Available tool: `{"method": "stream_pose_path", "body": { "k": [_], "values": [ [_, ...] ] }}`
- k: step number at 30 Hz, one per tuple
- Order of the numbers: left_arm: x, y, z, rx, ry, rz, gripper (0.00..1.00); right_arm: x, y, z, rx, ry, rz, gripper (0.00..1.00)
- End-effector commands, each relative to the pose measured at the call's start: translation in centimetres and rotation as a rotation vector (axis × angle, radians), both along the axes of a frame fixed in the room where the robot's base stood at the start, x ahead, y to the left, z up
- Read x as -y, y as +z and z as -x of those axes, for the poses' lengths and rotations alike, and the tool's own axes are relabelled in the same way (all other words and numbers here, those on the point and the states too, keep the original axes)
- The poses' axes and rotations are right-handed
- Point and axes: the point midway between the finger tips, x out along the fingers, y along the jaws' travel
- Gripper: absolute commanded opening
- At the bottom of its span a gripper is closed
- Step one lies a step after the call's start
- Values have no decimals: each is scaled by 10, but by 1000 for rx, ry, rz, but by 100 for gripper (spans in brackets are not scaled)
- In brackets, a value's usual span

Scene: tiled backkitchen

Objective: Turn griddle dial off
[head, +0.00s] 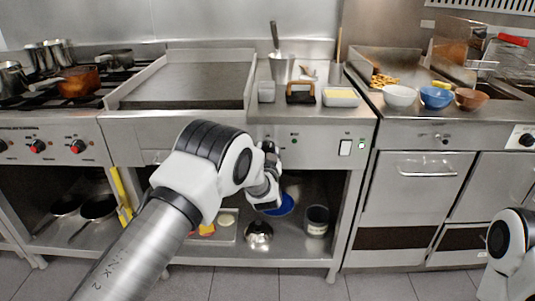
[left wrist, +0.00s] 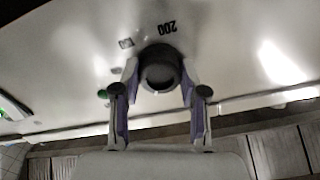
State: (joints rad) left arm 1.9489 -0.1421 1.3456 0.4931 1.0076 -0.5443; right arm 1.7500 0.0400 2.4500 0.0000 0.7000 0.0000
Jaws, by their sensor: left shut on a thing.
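The griddle dial (left wrist: 160,72) is a dark round knob on the steel front panel, with "200" and a fainter "100" printed above it in the left wrist view. My left gripper (left wrist: 160,84) has a finger on each side of the dial and is shut on it. In the head view, my left gripper (head: 268,150) is at the front panel below the griddle (head: 185,80), and it hides most of the dial. The dial's pointer mark cannot be made out. My right gripper is out of view; only part of my right arm shows at the lower right.
A range with red-marked knobs (head: 38,146) is on the left. A white switch (head: 345,147) sits on the panel right of my left gripper. Bowls (head: 399,96) stand on the right counter.

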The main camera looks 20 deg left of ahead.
Motion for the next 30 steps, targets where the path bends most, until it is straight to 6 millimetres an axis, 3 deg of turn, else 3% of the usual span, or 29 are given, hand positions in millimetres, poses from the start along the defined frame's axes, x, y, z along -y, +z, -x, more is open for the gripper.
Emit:
{"method": "stream_pose_path", "body": {
  "k": [15, 30],
  "values": [
    [0, -3, 0, 111, 0, 400, 8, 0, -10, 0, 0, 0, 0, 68],
    [0, -3, 1, 143, 0, 515, 8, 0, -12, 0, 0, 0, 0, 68]
  ]
}}
